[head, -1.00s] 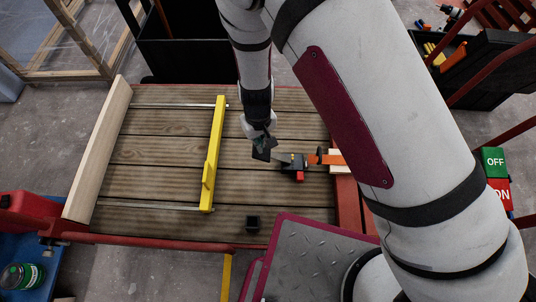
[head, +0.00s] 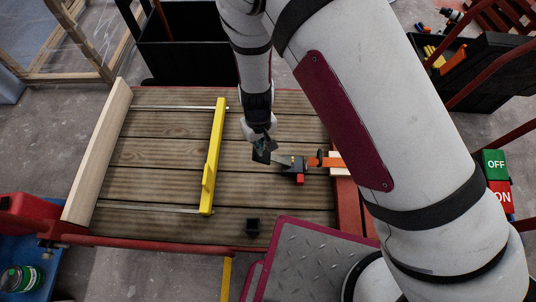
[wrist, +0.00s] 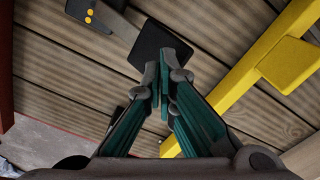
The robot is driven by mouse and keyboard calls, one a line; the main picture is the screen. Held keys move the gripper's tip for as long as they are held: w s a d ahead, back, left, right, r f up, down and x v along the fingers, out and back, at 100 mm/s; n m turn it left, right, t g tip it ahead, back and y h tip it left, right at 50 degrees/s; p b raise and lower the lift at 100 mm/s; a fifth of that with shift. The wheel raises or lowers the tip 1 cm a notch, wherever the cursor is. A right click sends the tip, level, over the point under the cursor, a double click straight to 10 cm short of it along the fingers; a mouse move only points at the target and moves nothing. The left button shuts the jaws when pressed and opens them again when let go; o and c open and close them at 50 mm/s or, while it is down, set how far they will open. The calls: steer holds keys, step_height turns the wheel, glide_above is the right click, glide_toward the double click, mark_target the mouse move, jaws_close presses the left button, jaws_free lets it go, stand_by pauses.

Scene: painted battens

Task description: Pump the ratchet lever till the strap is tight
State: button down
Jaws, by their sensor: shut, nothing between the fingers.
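The ratchet (head: 297,165) is a small dark body with a red part, near the right end of the slatted deck. The orange strap (head: 327,162) runs from it to the right. Its grey lever (head: 282,160) points left toward my gripper (head: 264,152). In the wrist view, part of the ratchet with yellow dots (wrist: 88,16) shows at the top left, and a black square pad (wrist: 158,48), seemingly the lever's end, lies at my fingertips. My gripper (wrist: 160,88) is shut with nothing between its fingers. I cannot tell whether the fingertips touch the pad.
A yellow bar (head: 214,155) with an upright tab crosses the deck left of my gripper. A pale board (head: 98,150) stands along the left edge. A small black block (head: 253,226) lies near the front. A green-and-red OFF/ON box (head: 495,163) is at the right. The deck's middle-left is clear.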

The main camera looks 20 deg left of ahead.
steer(key=shift+f+b, duration=0.3)
steer(key=shift+f, duration=0.1)
stand_by(0.5)
steer(key=shift+f, duration=0.35)
steer(key=shift+f+b, duration=0.2)
steer(key=shift+b, duration=0.2)
steer(key=shift+f, duration=0.35)
steer(key=shift+f+b, duration=0.1)
steer(key=shift+b, duration=0.2)
steer(key=shift+f+b, duration=1.1)
steer(key=shift+f, duration=0.45)
steer(key=shift+w+r+p, duration=0.1)
steer(key=shift+r+p, duration=4)
steer(key=shift+r, duration=1.25)
